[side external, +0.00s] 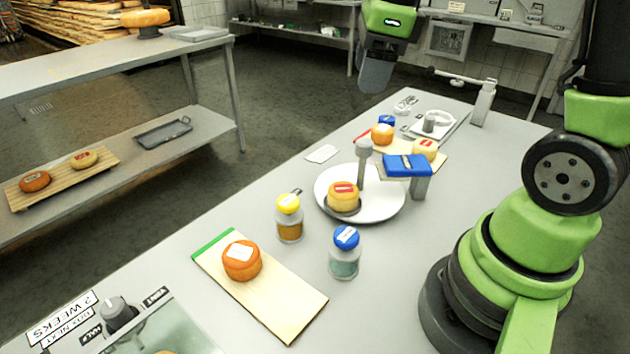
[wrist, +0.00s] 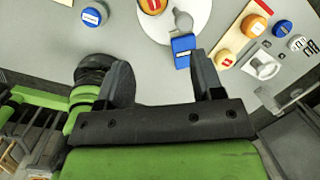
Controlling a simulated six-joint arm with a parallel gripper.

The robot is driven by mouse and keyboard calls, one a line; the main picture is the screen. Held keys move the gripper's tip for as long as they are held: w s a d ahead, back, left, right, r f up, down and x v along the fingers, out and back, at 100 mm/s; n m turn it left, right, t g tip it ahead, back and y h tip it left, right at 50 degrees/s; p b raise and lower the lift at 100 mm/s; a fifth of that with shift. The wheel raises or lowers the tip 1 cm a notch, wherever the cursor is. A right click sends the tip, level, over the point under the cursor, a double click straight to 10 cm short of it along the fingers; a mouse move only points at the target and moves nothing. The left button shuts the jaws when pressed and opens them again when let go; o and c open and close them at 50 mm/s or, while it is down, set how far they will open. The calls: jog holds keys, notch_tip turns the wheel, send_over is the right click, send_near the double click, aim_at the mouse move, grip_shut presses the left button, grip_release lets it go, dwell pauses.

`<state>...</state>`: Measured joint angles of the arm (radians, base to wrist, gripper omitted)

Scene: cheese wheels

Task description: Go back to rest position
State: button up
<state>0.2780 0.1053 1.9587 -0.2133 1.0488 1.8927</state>
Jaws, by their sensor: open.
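My gripper (side external: 376,72) is high at the top of the side external view, above and beyond the far edge of the table. In the wrist view my gripper (wrist: 160,66) has its two dark fingers spread apart with nothing between them. Below is the grey table (side external: 240,325). A round white plate (side external: 390,207) holds a yellow cheese wheel (side external: 343,196) with a red label. An orange cheese wheel (side external: 241,261) sits on a wooden board (side external: 290,305) with a green end.
A yellow-lidded jar (side external: 289,218) and a blue-lidded jar (side external: 345,252) stand between board and plate. A blue-topped block (side external: 407,167) stands beside the plate. A second board with two cheeses (side external: 382,134) lies behind. A shelf unit (side external: 110,70) stands at left.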

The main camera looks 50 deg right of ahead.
jog(key=s+a+r+n+t+y, duration=0.1)
jog(key=s+a+n, duration=0.3)
jog(key=n, duration=0.8)
jog(key=s+a+r+n+t+y, duration=0.1)
jog(key=s+a+r+n+t, duration=0.2)
jog(key=s+n, duration=0.5)
jog(key=a+n+t, duration=0.1)
jog(key=a+n, duration=0.1)
jog(key=n, duration=0.2)
jog(key=shift+a+r+n, duration=0.2)
jog(key=shift+r+n, duration=0.05)
jog(key=shift+n, duration=0.05)
